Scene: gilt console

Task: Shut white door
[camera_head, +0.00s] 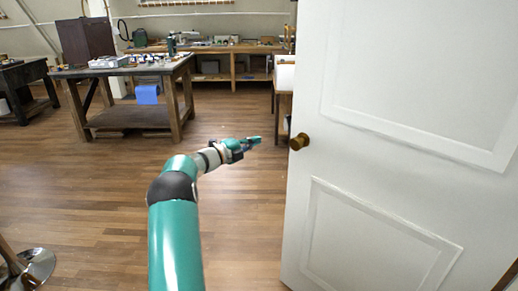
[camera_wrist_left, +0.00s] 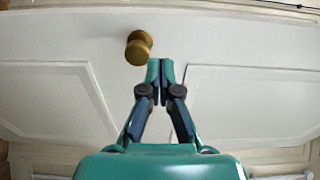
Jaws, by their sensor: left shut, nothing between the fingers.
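The white door (camera_head: 350,170) stands open on the right in the head view, its panelled face toward me. A brass knob (camera_head: 299,142) sits near its left edge. My left gripper (camera_head: 256,140) is shut and empty, a little left of the knob, with a gap between them in the picture. In the left wrist view, the door (camera_wrist_left: 230,50) fills most of the picture. The knob (camera_wrist_left: 138,48) shows just left of the shut fingertips (camera_wrist_left: 160,66). I cannot tell whether the fingertips touch the door. My right gripper is not in view.
A wooden workbench (camera_head: 130,118) with items on top stands at the back left. A long bench (camera_head: 225,49) runs along the far wall. A round metal base (camera_head: 38,266) stands at the lower left. The wooden floor (camera_head: 100,200) between is mostly clear.

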